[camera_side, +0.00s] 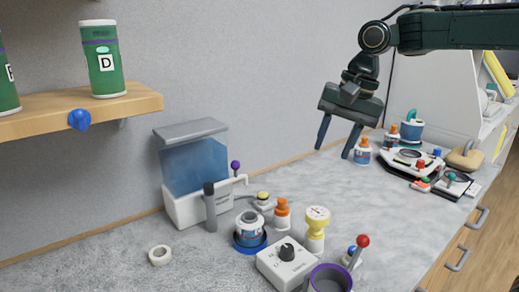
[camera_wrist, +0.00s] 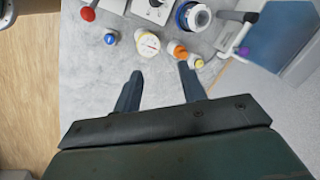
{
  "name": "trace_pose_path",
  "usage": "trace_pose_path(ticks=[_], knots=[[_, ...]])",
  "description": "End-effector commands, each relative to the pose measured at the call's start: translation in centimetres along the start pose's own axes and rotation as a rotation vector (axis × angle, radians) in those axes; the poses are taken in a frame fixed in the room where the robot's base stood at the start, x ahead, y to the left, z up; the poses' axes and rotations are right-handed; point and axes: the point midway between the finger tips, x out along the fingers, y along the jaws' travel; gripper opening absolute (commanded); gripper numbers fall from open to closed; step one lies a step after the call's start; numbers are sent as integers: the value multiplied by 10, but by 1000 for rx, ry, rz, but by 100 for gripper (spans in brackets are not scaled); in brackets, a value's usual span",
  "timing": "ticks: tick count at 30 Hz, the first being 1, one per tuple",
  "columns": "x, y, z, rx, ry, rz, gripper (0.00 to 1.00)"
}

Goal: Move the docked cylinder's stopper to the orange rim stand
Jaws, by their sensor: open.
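My gripper (camera_side: 334,151) is open and empty, held high above the bench with its fingers pointing down; it also shows in the wrist view (camera_wrist: 160,71). A white and blue cylinder (camera_side: 249,229) sits in a dark blue ring on the bench, left of and well below my gripper; it also shows in the wrist view (camera_wrist: 197,17). I cannot make out a separate stopper on it. An orange-topped piece (camera_side: 282,209) stands beside it, also in the wrist view (camera_wrist: 178,50). I cannot tell which thing is the orange rim stand.
A tank machine (camera_side: 195,168) stands behind the cylinder. A yellow-topped gauge (camera_side: 317,222), a knob box (camera_side: 287,265), a purple-rimmed cup (camera_side: 330,278) and a red-ball lever (camera_side: 361,242) crowd the front. Bottles and a white device (camera_side: 407,162) stand right. The bench middle is clear.

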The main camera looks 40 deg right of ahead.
Motion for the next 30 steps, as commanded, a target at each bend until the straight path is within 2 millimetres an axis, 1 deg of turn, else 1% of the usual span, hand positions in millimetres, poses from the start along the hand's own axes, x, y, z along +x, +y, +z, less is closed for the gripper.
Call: trace_pose_path(ticks=[1, 6, 12, 17, 21, 24, 27, 30], knots=[[-6, 10, 9, -47, 14, -11, 41], [-16, 42, 32, -222, 64, -39, 41], [-19, 83, 56, -429, 135, -55, 41], [-15, 119, 74, -596, 197, -53, 41], [-8, 149, 86, -737, 252, -38, 41], [-2, 168, 92, -822, 286, -24, 41], [4, 181, 96, -887, 310, -10, 41], [8, 189, 98, -926, 325, -1, 41]])
